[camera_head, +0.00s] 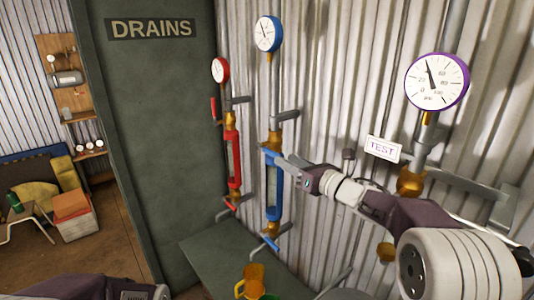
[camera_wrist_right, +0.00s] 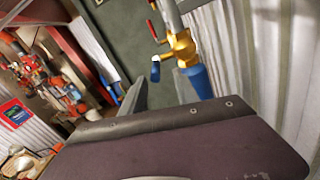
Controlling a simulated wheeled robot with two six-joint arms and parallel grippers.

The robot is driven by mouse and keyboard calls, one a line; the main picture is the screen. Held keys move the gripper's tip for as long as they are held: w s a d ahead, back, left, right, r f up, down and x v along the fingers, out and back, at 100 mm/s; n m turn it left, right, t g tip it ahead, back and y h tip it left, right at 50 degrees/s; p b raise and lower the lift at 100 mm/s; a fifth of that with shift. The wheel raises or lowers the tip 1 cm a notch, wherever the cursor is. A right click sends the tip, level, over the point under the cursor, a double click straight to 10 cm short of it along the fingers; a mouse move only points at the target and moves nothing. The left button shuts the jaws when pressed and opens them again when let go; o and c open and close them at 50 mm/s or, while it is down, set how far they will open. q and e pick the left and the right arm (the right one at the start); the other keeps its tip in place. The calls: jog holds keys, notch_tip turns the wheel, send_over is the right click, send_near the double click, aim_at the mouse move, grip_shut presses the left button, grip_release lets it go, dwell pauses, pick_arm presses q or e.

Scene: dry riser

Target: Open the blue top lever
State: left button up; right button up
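The blue pipe assembly (camera_head: 273,190) stands against the corrugated wall, with brass valves at its top and bottom. Its top lever (camera_head: 268,151) is a small blue handle at the upper brass valve; in the right wrist view the blue lever (camera_wrist_right: 155,72) sticks out left of the brass valve (camera_wrist_right: 181,46). My right gripper (camera_head: 282,160) reaches in from the right, close to the top lever. In the right wrist view its grey fingers (camera_wrist_right: 158,90) look apart, with nothing between them, just below the lever. Contact cannot be told.
A red pipe assembly (camera_head: 233,160) with its own gauge stands just left. A purple-rimmed gauge (camera_head: 436,81) and TEST sign (camera_head: 383,149) are to the right. Below are a dark green bench (camera_head: 215,250) and a yellow cup (camera_head: 252,280). A green DRAINS panel (camera_head: 150,130) stands left.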

aim_at(267, 149)
jog(key=a, duration=0.1)
jog(key=w+a+r+p, duration=0.1)
jog(key=shift+w+a, duration=0.25)
jog(key=shift+a, duration=0.05)
jog(key=x, duration=0.1)
jog(key=p+x, duration=0.1)
jog(key=x, duration=0.1)
jog(key=p+x, duration=0.1)
jog(key=x, duration=0.1)
jog(key=shift+w+d+f, duration=0.25)
jog(key=shift+d, duration=0.05)
jog(key=shift+w+a, duration=0.35)
jog(key=shift+a, duration=0.1)
grip_shut()
dwell(0.4)
